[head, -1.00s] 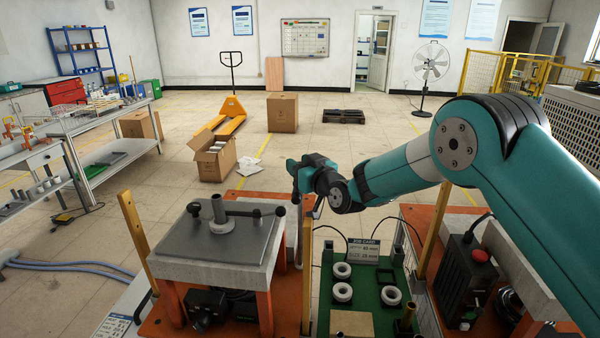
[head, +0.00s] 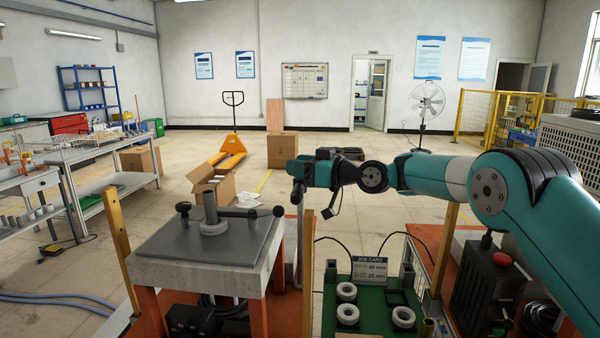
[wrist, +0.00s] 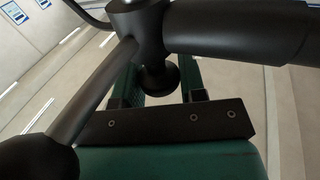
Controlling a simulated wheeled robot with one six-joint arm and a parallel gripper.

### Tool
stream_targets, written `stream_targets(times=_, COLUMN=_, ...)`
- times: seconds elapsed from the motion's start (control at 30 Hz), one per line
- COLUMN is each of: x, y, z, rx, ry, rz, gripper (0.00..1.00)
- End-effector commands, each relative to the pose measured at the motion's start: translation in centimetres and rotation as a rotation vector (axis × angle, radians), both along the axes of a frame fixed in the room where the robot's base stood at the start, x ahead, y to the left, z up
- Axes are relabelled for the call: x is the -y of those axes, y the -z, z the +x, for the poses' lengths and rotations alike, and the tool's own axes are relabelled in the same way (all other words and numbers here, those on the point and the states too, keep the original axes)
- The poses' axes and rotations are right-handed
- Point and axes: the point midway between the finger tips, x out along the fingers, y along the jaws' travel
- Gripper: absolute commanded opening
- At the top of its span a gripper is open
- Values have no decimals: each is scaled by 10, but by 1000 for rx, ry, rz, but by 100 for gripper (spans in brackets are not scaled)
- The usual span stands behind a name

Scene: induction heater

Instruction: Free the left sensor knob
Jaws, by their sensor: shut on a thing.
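My gripper (head: 298,172) is at the left end of my teal arm in the head view, high above the floor behind the two work tables. In the wrist view its two green fingers (wrist: 160,95) reach out from a black bracket. A dark knob with a round flared end (wrist: 157,83) sits between them, and they are shut on it. The knob hangs from a dark hub (wrist: 140,28). A thick dark bar runs right from the hub, and a thinner rod runs down left to a dark rounded end. A grey upright post (head: 299,240) stands below my gripper.
A grey plate (head: 160,238) on a stand at left carries a round post with a lever (head: 240,213) and black knobs (head: 183,208). A green board (head: 375,322) holds white rings (head: 347,291) and a job card. A yellow upright (head: 308,265) stands between them.

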Motion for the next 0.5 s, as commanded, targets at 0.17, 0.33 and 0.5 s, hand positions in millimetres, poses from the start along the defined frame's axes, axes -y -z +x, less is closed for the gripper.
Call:
stream_targets(times=0.17, x=0, y=-1, z=0, rx=2, ry=-11, rz=1, gripper=14)
stream_targets(times=0.33, x=0, y=-1, z=0, rx=1, ry=-11, rz=2, gripper=14)
stream_targets(times=0.5, x=0, y=-1, z=0, rx=1, ry=-11, rz=2, gripper=52)
